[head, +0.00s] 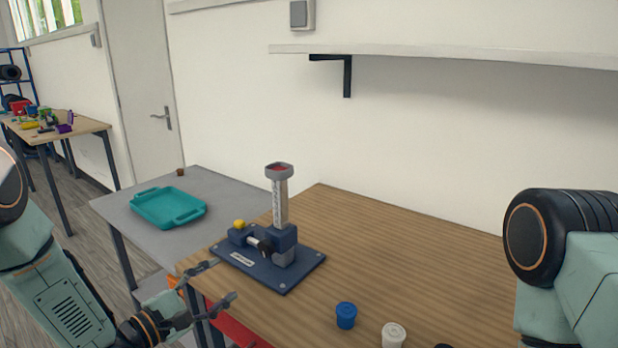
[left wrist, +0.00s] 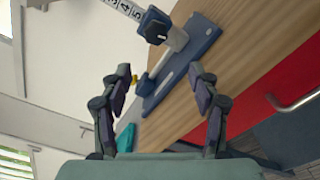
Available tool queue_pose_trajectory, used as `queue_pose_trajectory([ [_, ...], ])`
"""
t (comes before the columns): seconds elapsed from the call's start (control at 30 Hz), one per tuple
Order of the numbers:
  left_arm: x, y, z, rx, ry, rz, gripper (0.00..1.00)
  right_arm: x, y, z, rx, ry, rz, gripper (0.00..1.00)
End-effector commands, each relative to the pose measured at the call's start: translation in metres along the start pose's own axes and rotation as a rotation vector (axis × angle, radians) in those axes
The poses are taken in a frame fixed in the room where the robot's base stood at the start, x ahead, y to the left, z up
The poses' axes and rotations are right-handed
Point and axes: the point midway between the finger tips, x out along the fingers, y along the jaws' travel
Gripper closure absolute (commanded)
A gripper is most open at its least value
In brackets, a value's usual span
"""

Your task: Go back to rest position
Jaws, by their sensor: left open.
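My left gripper (head: 222,282) is open and empty, in front of the wooden table's near left corner. In the left wrist view its two fingers (left wrist: 163,85) stand apart with nothing between them. A blue stand with a numbered column (head: 280,205) is on the wooden table just beyond the gripper, apart from it in the head view. The stand also shows past the fingers in the left wrist view (left wrist: 197,45). At the right edge of the head view is a part of my right arm; its gripper is not in view.
The wooden table (head: 400,250) bears a blue cup (head: 346,315), a white cup (head: 393,334) and a dark item at the bottom edge. A teal tray (head: 168,207) lies on the grey table (head: 215,182) to the left. A shelf (head: 450,58) is on the wall.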

Motion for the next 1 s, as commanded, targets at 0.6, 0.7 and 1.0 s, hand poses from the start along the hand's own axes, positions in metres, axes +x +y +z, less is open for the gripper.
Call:
queue_pose_trajectory([
  [0.6, -0.061, -0.119, -0.051, 0.877, 0.26, -0.523, 0.39, 0.007, 0.0, 0.0, 0.0, 0.0, 0.0, 0.6],
  [0.7, -0.084, -0.151, -0.052, 0.991, 0.24, -0.674, 0.39, 0.011, 0.0, 0.0, 0.0, 0.0, 0.0, 0.6],
  [1.0, -0.188, -0.255, -0.038, 1.25, 0.001, -1.198, 0.39, 0.027, 0.0, 0.0, 0.0, 0.0, 0.0, 0.6],
])
